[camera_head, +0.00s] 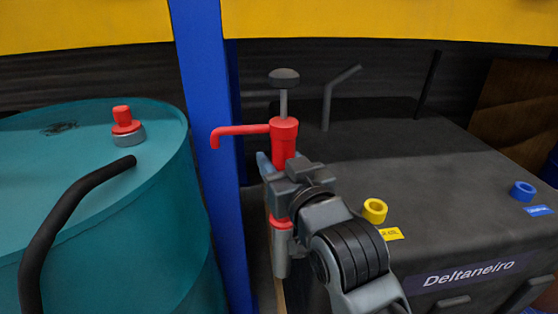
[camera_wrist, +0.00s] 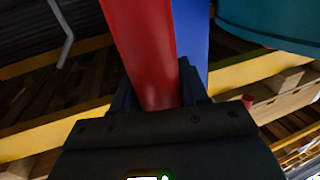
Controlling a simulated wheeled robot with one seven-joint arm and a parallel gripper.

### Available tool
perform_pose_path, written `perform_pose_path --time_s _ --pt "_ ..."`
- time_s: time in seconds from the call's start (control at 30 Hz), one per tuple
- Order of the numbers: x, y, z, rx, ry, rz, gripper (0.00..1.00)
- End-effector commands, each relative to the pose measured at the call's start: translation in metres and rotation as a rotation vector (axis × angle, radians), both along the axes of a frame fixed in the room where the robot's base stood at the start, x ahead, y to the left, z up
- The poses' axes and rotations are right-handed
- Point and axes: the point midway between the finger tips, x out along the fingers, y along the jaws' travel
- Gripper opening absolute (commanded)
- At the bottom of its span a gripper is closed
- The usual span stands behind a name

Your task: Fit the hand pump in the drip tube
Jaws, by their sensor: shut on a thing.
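The red hand pump (camera_head: 284,140) stands about upright, with a dark knob on a grey rod on top and a red spout pointing left. My gripper (camera_head: 278,180) is shut on its red body, which also shows between the fingers in the wrist view (camera_wrist: 145,60). Below the gripper, a red collar (camera_head: 281,221) and a grey cylinder (camera_head: 281,255) show in line with the pump. I cannot tell whether that cylinder belongs to the pump or is the drip tube. No other drip tube can be made out for certain.
A teal drum (camera_head: 110,210) with a red-topped fitting (camera_head: 125,125) stands left. A blue post (camera_head: 212,130) rises behind it. Right is a dark tank (camera_head: 440,190) with a yellow ring (camera_head: 375,211), a blue ring (camera_head: 522,191) and a bent grey pipe (camera_head: 328,100). Yellow beams cross above.

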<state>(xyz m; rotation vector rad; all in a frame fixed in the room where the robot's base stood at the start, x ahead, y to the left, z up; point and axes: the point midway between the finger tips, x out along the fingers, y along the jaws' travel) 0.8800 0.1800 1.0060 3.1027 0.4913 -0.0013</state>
Motion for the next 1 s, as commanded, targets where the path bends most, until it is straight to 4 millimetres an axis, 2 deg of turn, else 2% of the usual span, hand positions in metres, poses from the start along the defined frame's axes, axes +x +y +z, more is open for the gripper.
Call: perform_pose_path --time_s 0.43,0.47,0.77,1.0 --pt "0.0 -0.0001 -0.0084 0.0 -0.001 0.0 0.07" --pt "0.0 -0.0001 -0.0079 0.0 -0.001 0.0 0.45" --pt "0.0 0.0 -0.008 0.0 0.0 0.0 0.73" --pt "-0.0004 -0.0001 -0.0089 -0.001 0.002 0.0 0.73"
